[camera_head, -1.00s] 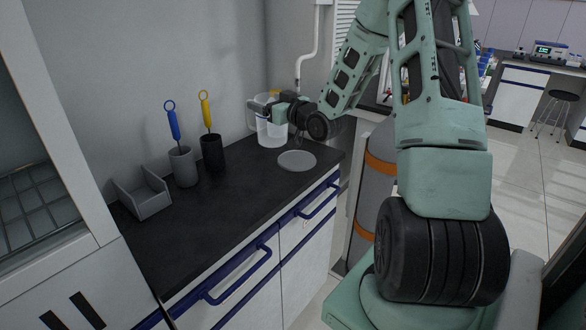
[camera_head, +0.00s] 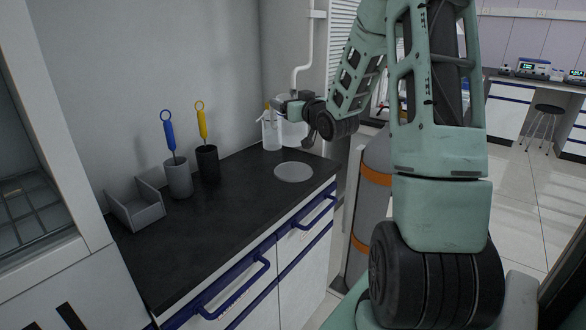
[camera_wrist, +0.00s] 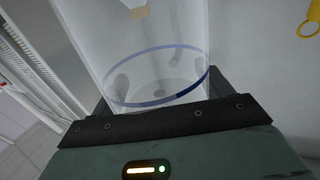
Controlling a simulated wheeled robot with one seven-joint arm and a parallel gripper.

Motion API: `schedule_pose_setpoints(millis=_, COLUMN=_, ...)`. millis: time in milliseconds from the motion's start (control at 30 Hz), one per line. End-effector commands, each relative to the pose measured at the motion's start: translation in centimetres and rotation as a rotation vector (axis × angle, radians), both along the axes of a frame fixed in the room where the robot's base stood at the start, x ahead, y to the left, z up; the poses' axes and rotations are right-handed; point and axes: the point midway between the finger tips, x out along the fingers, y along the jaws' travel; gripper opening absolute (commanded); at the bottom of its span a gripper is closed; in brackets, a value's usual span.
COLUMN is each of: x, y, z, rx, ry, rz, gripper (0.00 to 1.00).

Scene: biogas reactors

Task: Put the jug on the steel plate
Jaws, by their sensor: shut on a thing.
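The jug is a clear, see-through vessel (camera_head: 294,133) at the far end of the dark counter. My gripper (camera_head: 284,104) is shut on it. In the wrist view the jug (camera_wrist: 155,55) fills the space between the jaws (camera_wrist: 158,108), with a blue ring around its wall. The steel plate (camera_head: 294,172) is a flat grey disc on the counter, nearer to the camera than the jug. The plate looks bare, with the jug apart from it. My gripper and wrist hide part of the jug.
A white bottle with a yellow top (camera_head: 271,132) stands beside the jug, by the wall. Left along the counter are a black cup (camera_head: 208,165) with a yellow-handled tool, a grey cup (camera_head: 179,180) with a blue-handled tool, and a grey open holder (camera_head: 137,207). The front counter is clear.

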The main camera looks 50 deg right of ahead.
Motion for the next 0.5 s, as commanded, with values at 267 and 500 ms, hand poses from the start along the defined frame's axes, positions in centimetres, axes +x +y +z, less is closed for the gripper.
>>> schedule_pose_setpoints(millis=267, x=-0.1, y=-0.1, z=-4.6, rx=0.005, ry=0.004, rz=-0.004, gripper=0.41)
schedule_pose_setpoints(millis=500, x=-0.1, y=-0.1, z=-7.1, rx=0.005, ry=0.003, rz=-0.004, gripper=0.41)
